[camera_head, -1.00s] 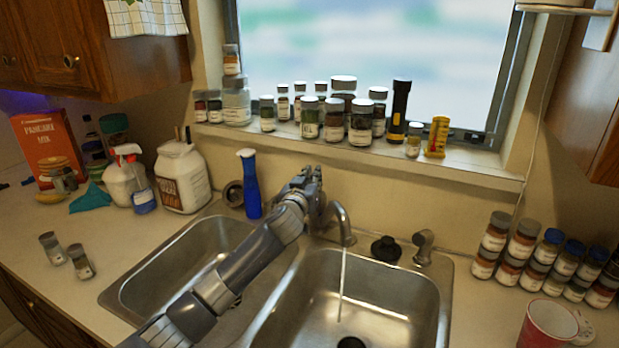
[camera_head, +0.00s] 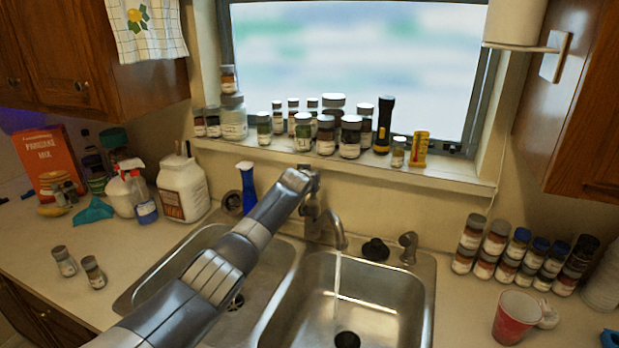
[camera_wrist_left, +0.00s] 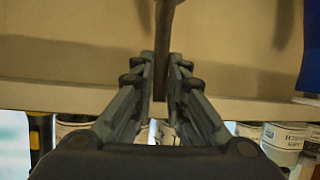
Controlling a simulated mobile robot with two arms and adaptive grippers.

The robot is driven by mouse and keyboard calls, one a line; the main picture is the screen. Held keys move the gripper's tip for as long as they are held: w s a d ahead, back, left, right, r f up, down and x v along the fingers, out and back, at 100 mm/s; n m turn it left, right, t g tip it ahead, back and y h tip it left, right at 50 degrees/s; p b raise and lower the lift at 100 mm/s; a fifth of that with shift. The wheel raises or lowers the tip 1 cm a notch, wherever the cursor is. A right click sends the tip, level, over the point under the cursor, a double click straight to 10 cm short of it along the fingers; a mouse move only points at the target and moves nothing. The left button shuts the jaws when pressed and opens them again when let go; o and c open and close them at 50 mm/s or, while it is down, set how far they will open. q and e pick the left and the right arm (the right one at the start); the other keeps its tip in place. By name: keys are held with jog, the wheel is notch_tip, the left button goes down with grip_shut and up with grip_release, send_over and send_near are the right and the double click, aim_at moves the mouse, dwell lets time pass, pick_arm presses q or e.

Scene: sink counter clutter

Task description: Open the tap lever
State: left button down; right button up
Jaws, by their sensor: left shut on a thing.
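The metal tap (camera_head: 327,230) stands behind the double sink, its spout over the right basin. A thin stream of water falls from the spout. My left gripper (camera_head: 312,180) is at the top of the tap, partly hidden by my own arm. In the left wrist view, the fingers (camera_wrist_left: 161,100) are closed around the thin, dark tap lever (camera_wrist_left: 162,50), which runs up between them. The lever is hard to make out in the head view. My right gripper is not in view.
A blue spray bottle (camera_head: 247,187) stands left of the tap. Several jars (camera_head: 304,130) line the window sill (camera_head: 440,180) behind. A black stopper (camera_head: 376,249) and a small fixture (camera_head: 408,246) are right of the tap. A red cup (camera_head: 515,318) stands on the right counter.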

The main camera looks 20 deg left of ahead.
pick_arm(q)
jog(key=shift+w, duration=0.1)
dwell(0.3)
jog(key=c, duration=1.7)
grip_release()
jog(key=shift+o, duration=0.5)
jog(key=v, duration=1.2)
jog(key=shift+w+r, duration=0.1)
